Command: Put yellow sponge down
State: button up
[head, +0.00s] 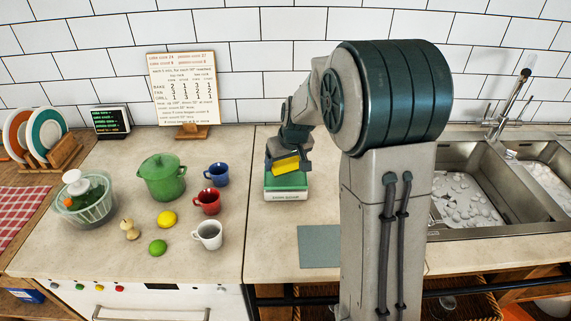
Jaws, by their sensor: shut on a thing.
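The yellow sponge (286,165) is a small yellow block, tilted, held in my gripper (284,160). My gripper is shut on it, and the fingers hide part of it. The sponge is right above a small white box-like item with a green top (286,186) on the counter. I cannot tell whether the sponge touches that top.
The counter (275,230) is clear around the green-topped item, with a grey-blue mat (319,246) in front. A sink (470,185) is at right.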

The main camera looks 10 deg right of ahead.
notch_tip(320, 180, down, 2)
jog(key=shift+f, duration=0.15)
jog(key=shift+f+b, duration=0.35)
jog(key=o, duration=1.2)
jog(key=shift+r, duration=0.1)
